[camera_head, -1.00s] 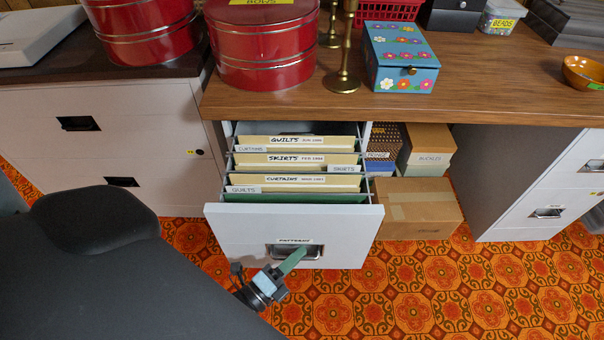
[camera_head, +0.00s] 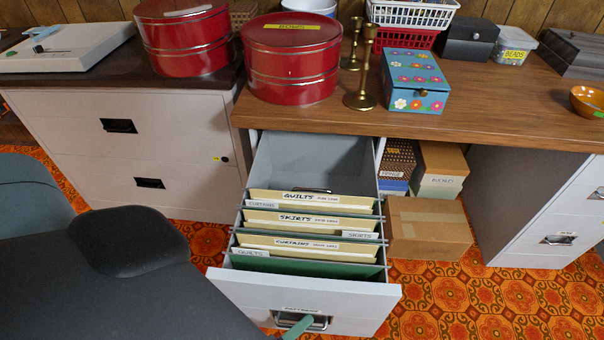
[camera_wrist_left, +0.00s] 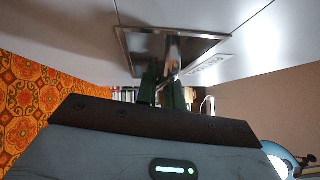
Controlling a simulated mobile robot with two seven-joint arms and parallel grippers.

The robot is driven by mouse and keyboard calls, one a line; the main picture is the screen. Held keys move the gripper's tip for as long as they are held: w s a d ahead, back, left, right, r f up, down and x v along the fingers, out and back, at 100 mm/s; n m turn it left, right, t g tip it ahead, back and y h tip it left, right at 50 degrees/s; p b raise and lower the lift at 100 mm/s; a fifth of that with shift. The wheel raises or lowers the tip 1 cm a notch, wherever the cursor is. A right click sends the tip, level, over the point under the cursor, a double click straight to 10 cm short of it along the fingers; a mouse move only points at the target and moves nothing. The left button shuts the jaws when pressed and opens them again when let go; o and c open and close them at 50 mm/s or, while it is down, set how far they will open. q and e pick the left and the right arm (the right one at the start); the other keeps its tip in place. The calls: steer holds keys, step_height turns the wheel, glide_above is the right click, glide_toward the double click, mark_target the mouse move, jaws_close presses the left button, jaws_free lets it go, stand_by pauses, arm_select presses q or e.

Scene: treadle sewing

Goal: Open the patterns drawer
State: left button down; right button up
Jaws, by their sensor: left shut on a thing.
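The patterns drawer (camera_head: 345,294) is pulled far out from under the wooden desk top. Its label is partly legible above the metal handle (camera_head: 302,320). My left gripper (camera_head: 297,328) is at the handle, with only a green finger showing at the bottom edge. In the left wrist view the green fingers (camera_wrist_left: 160,88) are shut on the handle (camera_wrist_left: 172,52) in its recessed metal plate. My right gripper is not in view.
Red round tins (camera_head: 292,62), brass candlesticks (camera_head: 361,80) and a flowered blue box (camera_head: 415,85) stand on the desk. Cardboard boxes (camera_head: 428,228) are right of the drawer. Patterned carpet (camera_head: 480,300) is clear at lower right.

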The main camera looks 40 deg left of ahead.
arm_select(q)
steer(key=shift+s+d, duration=0.2)
steer(key=shift+s, duration=0.2)
steer(key=c, duration=1.8)
jaws_free()
steer(key=v, duration=0.7)
steer(key=shift+s, duration=0.4)
steer(key=shift+f, duration=0.1)
